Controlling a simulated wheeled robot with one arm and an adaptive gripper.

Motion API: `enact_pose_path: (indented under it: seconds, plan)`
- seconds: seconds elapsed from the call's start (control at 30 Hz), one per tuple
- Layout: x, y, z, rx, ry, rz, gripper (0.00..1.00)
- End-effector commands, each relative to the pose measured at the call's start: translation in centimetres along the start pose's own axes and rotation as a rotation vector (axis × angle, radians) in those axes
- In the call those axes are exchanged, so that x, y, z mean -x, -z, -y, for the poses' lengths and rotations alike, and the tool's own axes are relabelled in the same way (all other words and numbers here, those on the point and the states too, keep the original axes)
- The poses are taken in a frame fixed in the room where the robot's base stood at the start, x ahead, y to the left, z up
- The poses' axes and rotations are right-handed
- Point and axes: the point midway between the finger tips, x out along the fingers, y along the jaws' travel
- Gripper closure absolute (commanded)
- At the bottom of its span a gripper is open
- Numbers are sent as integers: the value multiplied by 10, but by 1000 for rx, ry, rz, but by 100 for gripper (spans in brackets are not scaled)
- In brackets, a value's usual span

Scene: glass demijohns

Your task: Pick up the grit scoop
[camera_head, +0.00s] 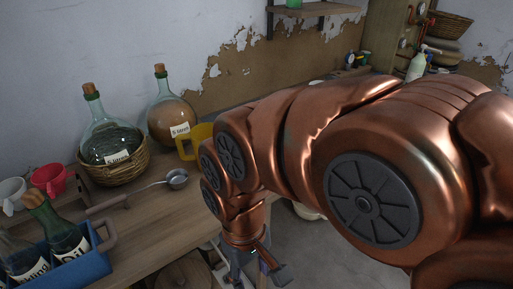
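A metal scoop (177,179) with a round bowl and a long thin shank lies on the wooden table in the head view. Its wooden handle (107,204) points left, towards a blue caddy. I take it for the grit scoop. My gripper (262,270) hangs below my copper arm, low in the picture and past the table's right edge. It is to the right of the scoop, well apart from it. Only part of the dark fingers shows, so I cannot tell whether they are open or shut.
Two corked demijohns stand at the back, one in a wicker basket (118,170), one labelled (172,122) beside a yellow mug (197,137). Red (48,180) and white (12,193) cups are left. The blue caddy (88,265) holds bottles. The table (160,235) is bare in front of the scoop.

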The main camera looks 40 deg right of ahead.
Motion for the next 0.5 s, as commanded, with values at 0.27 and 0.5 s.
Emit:
enact_pose_path:
  seconds: [0.27, 0.5]
  plan:
    - [22, 75, -4, 69, 80, -74, 49]
    - [42, 160, -38, 112, 164, -183, 49]
